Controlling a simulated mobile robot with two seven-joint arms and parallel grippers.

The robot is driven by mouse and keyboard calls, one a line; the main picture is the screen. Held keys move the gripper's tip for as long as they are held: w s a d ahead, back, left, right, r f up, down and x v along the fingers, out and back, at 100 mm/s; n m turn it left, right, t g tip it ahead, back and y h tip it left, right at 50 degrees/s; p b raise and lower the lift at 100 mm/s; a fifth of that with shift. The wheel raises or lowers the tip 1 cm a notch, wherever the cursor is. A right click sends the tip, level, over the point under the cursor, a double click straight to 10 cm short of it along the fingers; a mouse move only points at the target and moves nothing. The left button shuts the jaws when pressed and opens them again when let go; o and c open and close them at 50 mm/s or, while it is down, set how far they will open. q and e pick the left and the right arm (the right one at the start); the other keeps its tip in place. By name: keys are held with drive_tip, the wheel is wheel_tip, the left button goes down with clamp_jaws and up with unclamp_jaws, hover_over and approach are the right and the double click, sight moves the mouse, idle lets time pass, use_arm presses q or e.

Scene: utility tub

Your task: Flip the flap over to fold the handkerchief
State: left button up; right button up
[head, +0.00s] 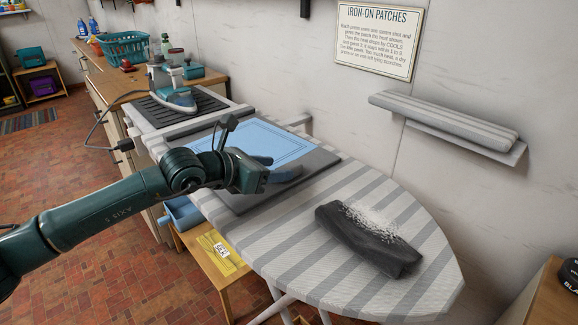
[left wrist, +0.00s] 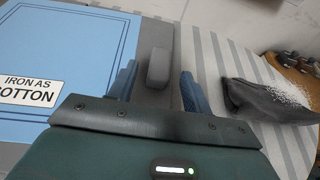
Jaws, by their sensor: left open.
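The blue handkerchief (head: 262,140) lies flat, with darker border lines, on a dark grey mat on the ironing board. My left arm hides its near part. In the left wrist view the handkerchief (left wrist: 75,45) fills the left side, with a white label (left wrist: 28,90) reading "IRON AS COTTON". I cannot make out a separate flap. My left gripper (head: 287,174) is low over the mat by the handkerchief's right edge. In the left wrist view its blue fingers (left wrist: 158,78) are apart, with a small grey block (left wrist: 159,66) seen between them. My right gripper is out of view.
A dark folded cloth with white grains (head: 368,238) lies on the striped ironing board (head: 300,235), right of the mat (head: 318,160). An iron (head: 172,85) stands on a ribbed rest behind. A padded sleeve board (head: 445,120) sits on a wall shelf.

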sight(286, 167)
use_arm(q)
drive_tip(key=x, duration=0.5)
drive_tip(key=shift+d, duration=0.1)
clamp_jaws()
idle(0.4)
